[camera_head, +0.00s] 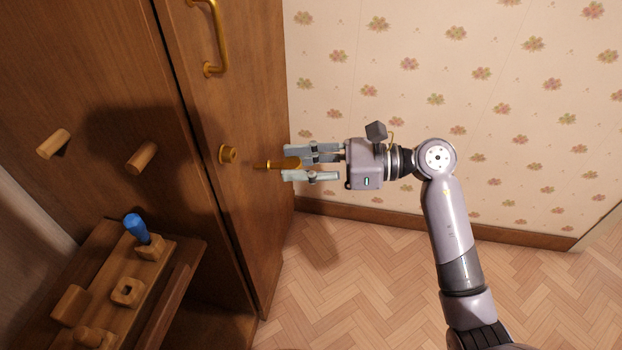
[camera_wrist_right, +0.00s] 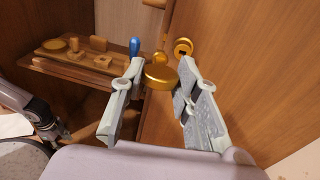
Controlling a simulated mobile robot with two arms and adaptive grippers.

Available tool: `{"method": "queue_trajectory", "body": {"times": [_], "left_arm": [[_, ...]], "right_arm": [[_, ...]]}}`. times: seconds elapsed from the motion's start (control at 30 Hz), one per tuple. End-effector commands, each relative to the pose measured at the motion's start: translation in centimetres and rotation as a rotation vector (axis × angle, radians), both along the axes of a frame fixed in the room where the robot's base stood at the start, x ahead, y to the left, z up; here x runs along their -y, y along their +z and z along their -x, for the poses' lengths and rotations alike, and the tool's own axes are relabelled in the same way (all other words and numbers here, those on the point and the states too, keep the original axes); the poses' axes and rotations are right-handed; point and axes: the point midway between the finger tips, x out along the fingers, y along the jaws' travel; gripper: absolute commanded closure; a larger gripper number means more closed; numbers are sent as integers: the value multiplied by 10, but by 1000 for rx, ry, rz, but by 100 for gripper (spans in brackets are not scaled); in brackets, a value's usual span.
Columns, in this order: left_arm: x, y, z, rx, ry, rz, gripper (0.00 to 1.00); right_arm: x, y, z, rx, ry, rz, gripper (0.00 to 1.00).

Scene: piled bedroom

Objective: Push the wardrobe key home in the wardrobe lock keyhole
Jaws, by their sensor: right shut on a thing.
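The golden wardrobe key (camera_head: 272,165) is held by my right gripper (camera_head: 291,163), its shaft pointing left toward the wardrobe door. The round brass wardrobe lock (camera_head: 228,154) sits on the door below the handle. The key tip is apart from the lock, a little right of it and slightly lower in the head view. In the right wrist view the key's round bow (camera_wrist_right: 160,77) lies between the fingers, and the lock with its dark keyhole (camera_wrist_right: 183,47) shows just beyond, to the right. The bow hides most of the shaft there. My left gripper is not in view.
A brass handle (camera_head: 217,40) is above the lock. Wooden pegs (camera_head: 142,156) stick out of the left panel. A low shelf (camera_head: 180,285) holds a wooden board with blocks and a blue-handled item (camera_head: 137,228). The floor right of the wardrobe is clear.

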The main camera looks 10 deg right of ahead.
Motion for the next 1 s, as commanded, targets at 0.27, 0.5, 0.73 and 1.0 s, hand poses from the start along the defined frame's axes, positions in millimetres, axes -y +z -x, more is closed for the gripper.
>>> {"method": "queue_trajectory", "body": {"times": [0.27,0.5,0.73,1.0], "left_arm": [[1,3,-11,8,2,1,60],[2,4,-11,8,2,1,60],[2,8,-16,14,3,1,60],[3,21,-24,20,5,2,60]], "right_arm": [[22,-27,-20,31,-139,-108,96],[22,-26,-20,33,-138,-107,96],[23,-27,-19,33,-136,-105,96],[7,-26,-24,31,-132,-108,96]]}}
